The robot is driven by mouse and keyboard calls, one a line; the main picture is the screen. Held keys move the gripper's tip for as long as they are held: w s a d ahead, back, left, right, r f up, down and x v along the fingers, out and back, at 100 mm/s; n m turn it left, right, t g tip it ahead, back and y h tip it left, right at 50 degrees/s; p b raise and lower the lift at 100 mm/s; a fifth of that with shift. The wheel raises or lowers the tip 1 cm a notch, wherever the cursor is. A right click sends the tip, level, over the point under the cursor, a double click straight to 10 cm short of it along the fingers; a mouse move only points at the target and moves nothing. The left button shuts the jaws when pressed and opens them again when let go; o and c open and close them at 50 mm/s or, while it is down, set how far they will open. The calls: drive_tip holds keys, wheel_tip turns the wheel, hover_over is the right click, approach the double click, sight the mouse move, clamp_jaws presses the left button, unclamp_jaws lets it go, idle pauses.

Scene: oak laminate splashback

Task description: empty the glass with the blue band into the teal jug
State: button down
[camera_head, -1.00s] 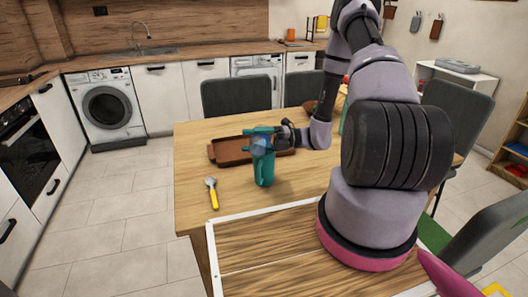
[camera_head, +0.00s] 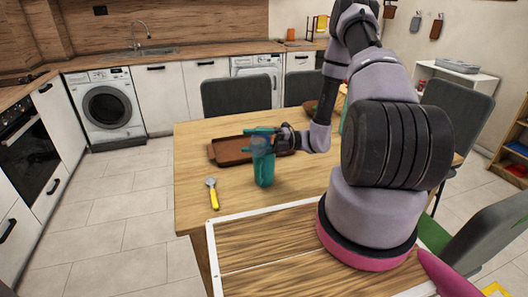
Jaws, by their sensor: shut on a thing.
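The teal jug (camera_head: 264,174) stands upright on the wooden table. My gripper (camera_head: 258,141) is just above the jug, reaching in from the right. It is shut on the glass with the blue band (camera_head: 263,142), a small see-through bluish shape between the teal fingers. The glass is over the jug's mouth and looks tilted. The fingers partly cover the glass, and glass and gripper hide the jug's rim. I cannot make out the contents of either.
A brown tray (camera_head: 229,151) lies behind and left of the jug. A yellow-handled utensil (camera_head: 213,194) lies at the table's left front. Dark chairs (camera_head: 236,97) stand behind the table. Bare tabletop (camera_head: 310,178) lies right of the jug.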

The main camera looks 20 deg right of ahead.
drive_tip(key=shift+w+r+m, duration=0.1)
drive_tip(key=shift+m, duration=0.3)
